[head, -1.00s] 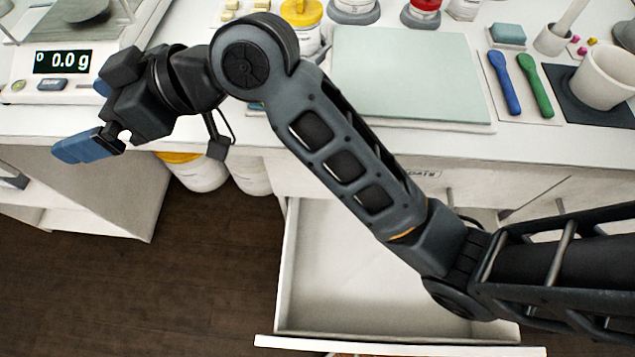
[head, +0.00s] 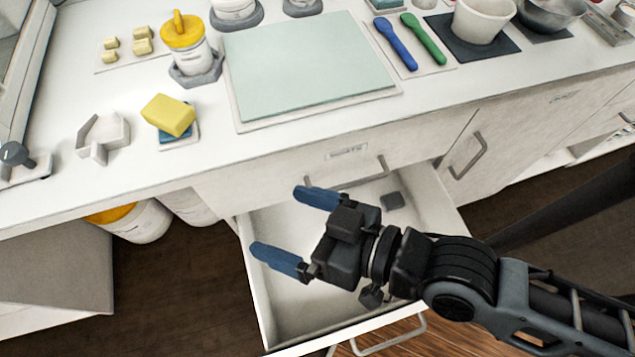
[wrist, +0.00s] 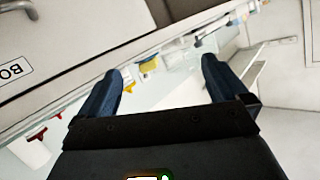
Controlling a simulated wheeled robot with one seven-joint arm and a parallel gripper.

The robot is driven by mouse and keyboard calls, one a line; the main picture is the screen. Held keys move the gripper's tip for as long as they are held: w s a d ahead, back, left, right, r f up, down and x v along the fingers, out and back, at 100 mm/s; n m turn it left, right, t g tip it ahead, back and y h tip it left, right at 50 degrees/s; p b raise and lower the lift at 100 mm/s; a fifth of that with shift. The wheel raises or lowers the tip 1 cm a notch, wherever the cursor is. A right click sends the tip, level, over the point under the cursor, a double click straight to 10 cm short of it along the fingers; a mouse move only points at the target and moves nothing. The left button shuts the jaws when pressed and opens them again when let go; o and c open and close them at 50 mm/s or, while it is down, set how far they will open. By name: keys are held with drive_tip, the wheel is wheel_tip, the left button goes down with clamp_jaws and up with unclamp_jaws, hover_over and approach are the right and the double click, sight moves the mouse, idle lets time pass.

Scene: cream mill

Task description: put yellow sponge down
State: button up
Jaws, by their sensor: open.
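The yellow sponge (head: 168,115) rests on top of a small blue item (head: 178,137) near the front edge of the white counter, left of the pale green board. Its lower part hides some of the blue item. My gripper (head: 285,222) is open and empty, with its blue fingers spread wide. It is over the open drawer, in front of and to the right of the sponge, well apart from it. In the wrist view my open fingers (wrist: 162,88) have nothing between them.
The open drawer (head: 283,318) holds a small dark grey block (head: 392,201). On the counter (head: 60,200) are a white angular mould (head: 104,137), a yellow-lidded jar (head: 188,45), the green board (head: 300,70), and blue and green spoons (head: 396,44).

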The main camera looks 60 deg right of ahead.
drive_tip(key=s+d+r+n, duration=0.1)
drive_tip(key=s+d+r, duration=0.1)
drive_tip(key=s, duration=0.3)
drive_tip(key=s+d+r+n, duration=0.1)
drive_tip(key=s+d+r, duration=0.1)
drive_tip(key=s+d, duration=0.2)
drive_tip(key=shift+s+d+h, duration=0.2)
drive_tip(key=shift+s+h, duration=0.2)
drive_tip(key=shift+s, duration=0.8)
